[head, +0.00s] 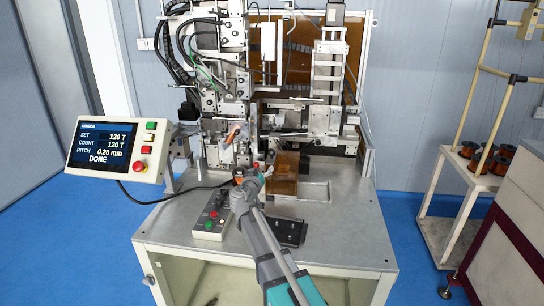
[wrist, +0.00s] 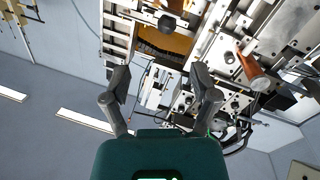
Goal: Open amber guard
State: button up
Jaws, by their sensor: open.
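A small amber-brown cover (head: 286,166) stands on the machine bed, right of my gripper. A large amber panel (head: 298,62) stands upright behind the machine frame. I cannot tell for certain which of the two is the amber guard. An amber surface (wrist: 168,42) also shows beyond the fingers in the wrist view. My gripper (head: 258,172) is at the front of the winder, just left of the small cover. In the wrist view my gripper (wrist: 160,85) has its two fingers wide apart with nothing between them. Whether it touches the cover is unclear.
A control box (head: 212,216) with buttons sits left of my arm, and a black plate (head: 290,232) lies right of it. The screen (head: 108,146) reads DONE. A copper-coloured part (head: 233,133) is above left. The table's front right is clear. A spool cart (head: 455,205) stands right.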

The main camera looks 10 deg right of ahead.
aim_at(270, 154)
jog(key=shift+w+a+r, duration=0.15)
jog(key=shift+w+a, duration=0.15)
jog(key=shift+a, duration=0.15)
jog(key=shift+w, duration=0.1)
jog(key=x, duration=1.3)
jog(key=shift+w, duration=0.3)
jog(key=shift+d+r, duration=0.1)
grip_shut()
